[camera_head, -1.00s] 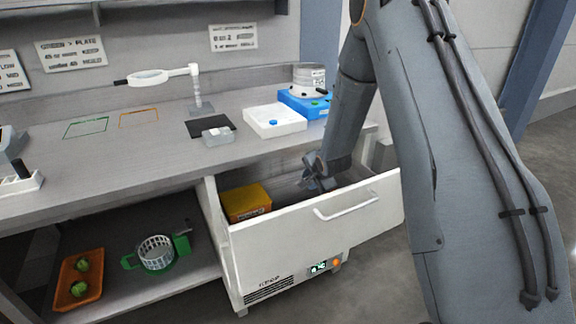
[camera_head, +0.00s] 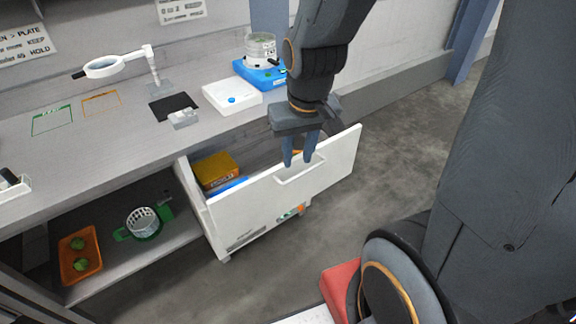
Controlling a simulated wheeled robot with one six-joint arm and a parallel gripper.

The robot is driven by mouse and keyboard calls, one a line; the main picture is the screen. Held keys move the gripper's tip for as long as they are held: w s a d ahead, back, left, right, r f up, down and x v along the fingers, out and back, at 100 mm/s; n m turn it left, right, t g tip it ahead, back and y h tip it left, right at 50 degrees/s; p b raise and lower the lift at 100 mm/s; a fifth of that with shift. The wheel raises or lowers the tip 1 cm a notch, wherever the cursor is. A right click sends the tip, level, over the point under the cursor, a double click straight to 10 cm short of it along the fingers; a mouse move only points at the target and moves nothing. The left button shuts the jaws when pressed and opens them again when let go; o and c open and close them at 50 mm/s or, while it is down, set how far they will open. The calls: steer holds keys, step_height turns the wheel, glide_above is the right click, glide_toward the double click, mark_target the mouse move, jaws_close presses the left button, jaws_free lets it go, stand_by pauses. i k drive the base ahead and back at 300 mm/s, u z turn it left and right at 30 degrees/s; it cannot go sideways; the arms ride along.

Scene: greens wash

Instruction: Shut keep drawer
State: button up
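The white drawer (camera_head: 240,211) under the counter is pulled open. Its front panel stands out from the cabinet, with a white bar handle (camera_head: 287,181) on the outside. A yellow box (camera_head: 215,170) and a flat blue item (camera_head: 229,187) lie inside it. My gripper (camera_head: 299,162) points down over the drawer front, just above the handle at its right part. Its two fingers are apart with nothing seen between them. I cannot tell whether a finger touches the panel or handle. My gripper hides part of the drawer's inside.
The counter above holds a white tray (camera_head: 219,99), a blue device (camera_head: 262,79) and a magnifier lamp (camera_head: 104,67). The open shelf to the left holds an orange tray (camera_head: 67,270) with greens and a green-handled strainer (camera_head: 142,223). Floor to the right is clear.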

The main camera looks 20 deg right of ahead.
mark_target(272, 190)
steer(key=u, duration=0.3)
steer(key=k, duration=1.15)
steer(key=z, duration=0.9)
